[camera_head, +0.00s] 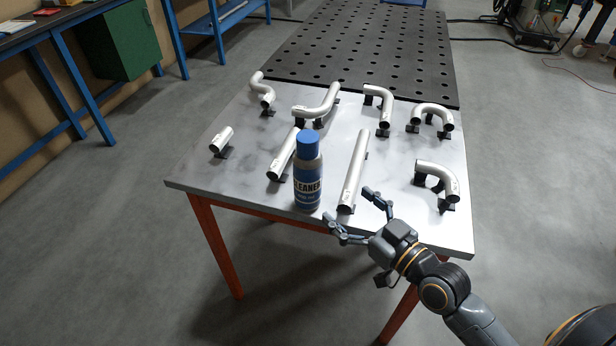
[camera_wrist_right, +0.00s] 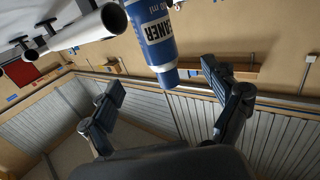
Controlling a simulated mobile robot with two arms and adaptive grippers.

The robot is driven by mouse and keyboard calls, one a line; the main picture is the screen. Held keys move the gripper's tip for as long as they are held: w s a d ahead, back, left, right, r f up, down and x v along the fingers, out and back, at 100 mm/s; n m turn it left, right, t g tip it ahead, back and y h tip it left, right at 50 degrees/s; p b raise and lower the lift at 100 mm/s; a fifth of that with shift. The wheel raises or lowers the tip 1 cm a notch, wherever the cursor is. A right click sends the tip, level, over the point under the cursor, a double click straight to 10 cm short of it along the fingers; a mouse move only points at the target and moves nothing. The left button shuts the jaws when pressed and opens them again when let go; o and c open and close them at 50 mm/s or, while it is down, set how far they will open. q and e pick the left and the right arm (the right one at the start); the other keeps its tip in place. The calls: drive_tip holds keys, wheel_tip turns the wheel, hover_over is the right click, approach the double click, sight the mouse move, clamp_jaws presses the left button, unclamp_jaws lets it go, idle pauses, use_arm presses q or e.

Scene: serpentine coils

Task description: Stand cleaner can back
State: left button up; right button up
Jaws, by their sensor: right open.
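The cleaner can (camera_head: 307,177) stands upright near the front edge of the metal table (camera_head: 240,182), with a blue cap and a white and blue body lettered CLEANER. My right gripper (camera_head: 346,212) is open and empty at the table's front edge, just right of the can and apart from it. In the right wrist view the can (camera_wrist_right: 153,38) shows beyond the spread fingers (camera_wrist_right: 170,98), between them and toward the top of the picture. My left gripper is in neither view.
A straight pipe (camera_head: 355,170) on a black support stands close right of the can. A shorter pipe (camera_head: 285,157) is close behind it on the left. Several bent pipes, such as the elbow (camera_head: 438,172), fill the back and right. The table's left front is clear.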

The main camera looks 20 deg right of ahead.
sight(308, 165)
drive_tip(key=shift+t, duration=0.3)
drive_tip(key=x, duration=0.2)
drive_tip(key=p+x, duration=0.1)
drive_tip(key=x, duration=0.2)
drive_tip(key=r+p+x, duration=0.1)
drive_tip(key=x, duration=0.1)
drive_tip(key=shift+w+d, duration=0.25)
drive_tip(key=shift+w, duration=0.15)
drive_tip(key=x, duration=0.2)
drive_tip(key=p+x, duration=0.1)
drive_tip(key=x, duration=0.3)
drive_tip(key=shift+w+a+f, duration=0.15)
drive_tip(key=shift+a+f, duration=0.1)
drive_tip(key=shift+f, duration=0.1)
drive_tip(key=shift+c, duration=1)
drive_tip(key=c, duration=1.5)
drive_tip(key=shift+r, duration=0.1)
clamp_jaws()
